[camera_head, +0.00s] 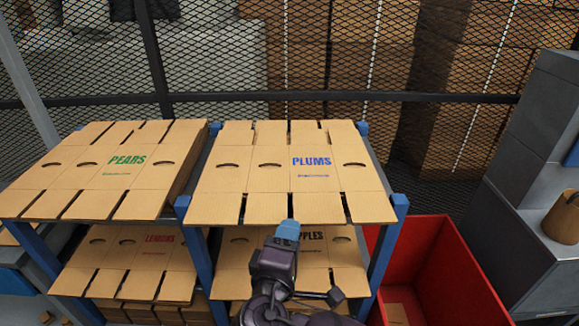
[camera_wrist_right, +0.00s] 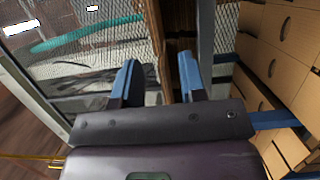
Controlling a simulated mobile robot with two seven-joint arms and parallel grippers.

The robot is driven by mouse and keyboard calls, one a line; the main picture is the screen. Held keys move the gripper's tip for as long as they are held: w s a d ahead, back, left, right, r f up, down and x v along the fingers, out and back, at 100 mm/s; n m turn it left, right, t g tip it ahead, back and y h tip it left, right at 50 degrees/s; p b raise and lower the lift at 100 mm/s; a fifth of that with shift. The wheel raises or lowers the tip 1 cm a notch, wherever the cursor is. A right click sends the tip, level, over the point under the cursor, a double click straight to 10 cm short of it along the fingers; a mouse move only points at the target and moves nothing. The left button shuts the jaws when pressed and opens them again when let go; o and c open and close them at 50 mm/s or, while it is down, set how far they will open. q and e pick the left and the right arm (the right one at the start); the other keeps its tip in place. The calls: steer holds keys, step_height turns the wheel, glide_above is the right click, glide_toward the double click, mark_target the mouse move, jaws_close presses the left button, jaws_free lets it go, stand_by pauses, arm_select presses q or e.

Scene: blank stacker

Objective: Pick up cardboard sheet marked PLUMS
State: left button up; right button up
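The flat cardboard sheet marked PLUMS (camera_head: 268,205) in blue lies on the upper right shelf of the blue rack, with slots and oval hand holes. My right gripper (camera_head: 288,230) is in front of its near edge, low and near the middle, with blue fingertips. In the right wrist view my right gripper (camera_wrist_right: 160,80) has its two blue fingers apart with nothing between them. A stack of cardboard sheets (camera_wrist_right: 280,50) shows at the right of that view. My left gripper is in neither view.
Sheets marked PEARS (camera_head: 90,180) lie on the upper left shelf. Sheets marked LEMONS (camera_head: 140,260) and APPLES (camera_head: 235,265) lie below. A red bin (camera_head: 450,270) stands right of the blue rack (camera_head: 386,245). A mesh fence (camera_head: 330,60) stands behind. Grey boxes (camera_head: 500,230) stand at the right.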

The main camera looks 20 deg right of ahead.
mark_target(295, 218)
steer(key=shift+p+x, duration=0.35)
steer(key=shift+x, duration=2.05)
steer(key=shift+a, duration=0.1)
jaws_close()
